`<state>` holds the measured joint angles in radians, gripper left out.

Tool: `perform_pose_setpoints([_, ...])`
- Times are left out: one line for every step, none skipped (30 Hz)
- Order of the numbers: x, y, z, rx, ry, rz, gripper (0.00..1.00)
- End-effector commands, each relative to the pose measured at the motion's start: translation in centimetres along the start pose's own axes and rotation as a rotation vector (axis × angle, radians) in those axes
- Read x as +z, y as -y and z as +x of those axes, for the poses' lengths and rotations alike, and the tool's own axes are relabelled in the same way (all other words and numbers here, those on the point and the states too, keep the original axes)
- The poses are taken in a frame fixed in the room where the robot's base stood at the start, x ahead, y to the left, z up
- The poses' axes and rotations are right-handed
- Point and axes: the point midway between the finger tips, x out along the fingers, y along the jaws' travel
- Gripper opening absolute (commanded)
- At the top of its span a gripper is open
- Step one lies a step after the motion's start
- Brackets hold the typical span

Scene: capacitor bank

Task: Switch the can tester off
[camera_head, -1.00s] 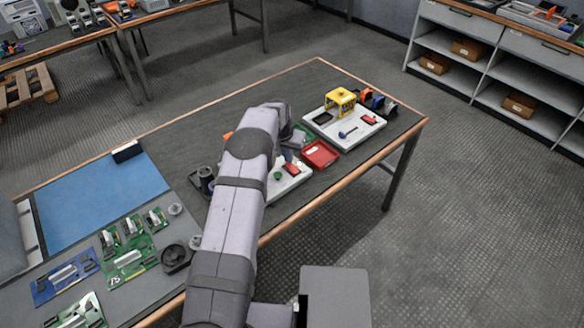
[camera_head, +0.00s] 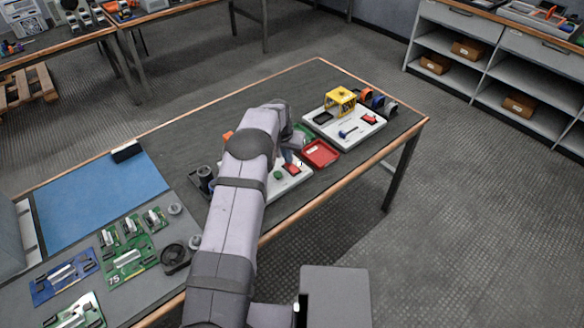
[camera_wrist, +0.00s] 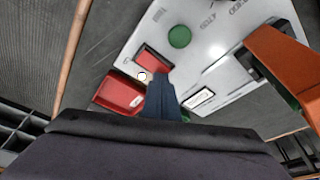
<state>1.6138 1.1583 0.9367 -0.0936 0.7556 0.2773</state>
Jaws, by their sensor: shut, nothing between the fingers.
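The can tester is a white panel (camera_head: 291,185) on the bench, partly hidden by my arm in the head view. It also shows in the wrist view (camera_wrist: 215,40), with a green round button (camera_wrist: 179,36) and a red rocker switch (camera_wrist: 153,60). These also show in the head view as a green spot (camera_head: 278,175) and a red patch (camera_head: 291,168). My gripper (camera_wrist: 160,78) is shut and empty, its dark blue fingertips at the lower edge of the red switch. I cannot tell whether they touch it. A small pale round spot (camera_wrist: 142,76) lies beside the switch.
A red tray (camera_head: 320,154) stands close beside the panel. Another white panel (camera_head: 350,138) with a yellow guard (camera_head: 340,101) lies further right. An orange object (camera_wrist: 280,62) stands at the right in the wrist view. Circuit boards (camera_head: 125,258) lie at the left.

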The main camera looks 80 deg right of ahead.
Motion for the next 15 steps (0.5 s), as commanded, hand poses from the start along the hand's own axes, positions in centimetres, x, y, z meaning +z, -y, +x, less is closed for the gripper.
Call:
perform_pose_setpoints([0.03,0.0,0.13,0.0,0.0,0.0,0.0])
perform_pose_setpoints([0.05,0.0,0.17,0.0,0.0,0.0,0.0])
perform_pose_setpoints([0.06,0.0,0.22,0.0,0.0,0.0,0.0])
perform_pose_setpoints([0.07,0.0,0.26,0.0,0.0,0.0,0.0])
perform_pose_setpoints([0.08,0.0,0.3,0.0,0.0,0.0,0.0])
perform_pose_setpoints([0.1,0.0,0.35,0.0,0.0,0.0,0.0])
perform_pose_setpoints([0.11,0.0,0.39,0.0,0.0,0.0,0.0])
perform_pose_setpoints([0.13,0.0,0.43,0.0,0.0,0.0,0.0])
perform_pose_setpoints([0.15,0.0,0.49,0.0,0.0,0.0,0.0])
perform_pose_setpoints([0.16,0.0,0.53,0.0,0.0,0.0,0.0])
perform_pose_setpoints([0.18,-0.01,0.57,0.0,0.0,0.0,0.0])
perform_pose_setpoints([0.2,-0.01,0.63,0.0,0.0,0.0,0.0])
perform_pose_setpoints([0.22,-0.01,0.67,0.0,0.0,0.0,0.0])
perform_pose_setpoints([0.24,-0.02,0.71,0.0,0.001,0.0,0.0])
perform_pose_setpoints([0.26,-0.02,0.77,0.0,0.001,0.0,0.0])
